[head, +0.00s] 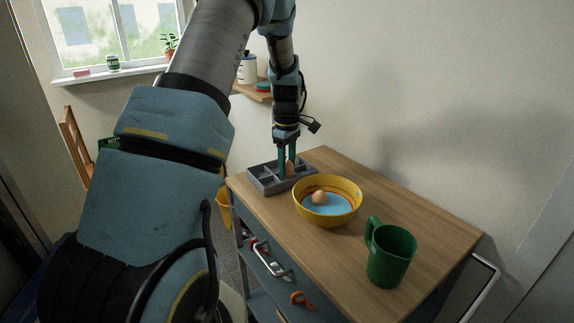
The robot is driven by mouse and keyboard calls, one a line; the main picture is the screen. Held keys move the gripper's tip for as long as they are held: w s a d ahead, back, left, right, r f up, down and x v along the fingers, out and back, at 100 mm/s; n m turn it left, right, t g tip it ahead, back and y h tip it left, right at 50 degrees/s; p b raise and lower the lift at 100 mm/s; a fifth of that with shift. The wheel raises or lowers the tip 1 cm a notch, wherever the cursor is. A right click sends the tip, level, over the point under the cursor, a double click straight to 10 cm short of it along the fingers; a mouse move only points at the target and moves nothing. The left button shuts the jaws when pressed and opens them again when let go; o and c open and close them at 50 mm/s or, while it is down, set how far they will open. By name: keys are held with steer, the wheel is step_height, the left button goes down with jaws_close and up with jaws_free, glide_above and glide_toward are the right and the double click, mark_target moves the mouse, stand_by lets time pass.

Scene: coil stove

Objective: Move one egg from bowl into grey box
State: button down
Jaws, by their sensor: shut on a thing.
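My gripper (287,168) points down at the right part of the grey box (259,185), a low tray with compartments. It is shut on a brown egg (290,168), which shows between the fingers. I cannot tell whether this egg touches the box floor. The yellow bowl (352,207) with a blue inside stands in front of the box, to the right. Another brown egg (319,197) lies in the bowl.
The wooden table top (421,218) carries a green mug (390,254) near its front edge. A wall runs along the right side. A small shelf (253,91) with a white jar (247,70) is behind the arm. The table is clear right of the bowl.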

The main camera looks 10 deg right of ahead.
steer(key=shift+f, duration=0.4)
steer(key=shift+c, duration=1.3)
jaws_free()
steer(key=shift+r, duration=0.1)
step_height(320, 180, up, 10)
steer(key=b, duration=0.2)
steer(key=shift+b, duration=0.3)
steer(key=shift+a+r, duration=0.15)
steer(key=shift+r, duration=0.05)
steer(key=s+a+f+m, duration=0.2)
steer(key=s+a+m, duration=0.3)
steer(key=s+a, duration=0.3)
steer(key=s+a+f+m+t, duration=0.1)
steer(key=s+a+m, duration=0.5)
steer(key=s, duration=0.7)
steer(key=shift+a+f+t, duration=0.3)
steer(key=shift+a+f, duration=0.45)
steer(key=shift+a, duration=0.4)
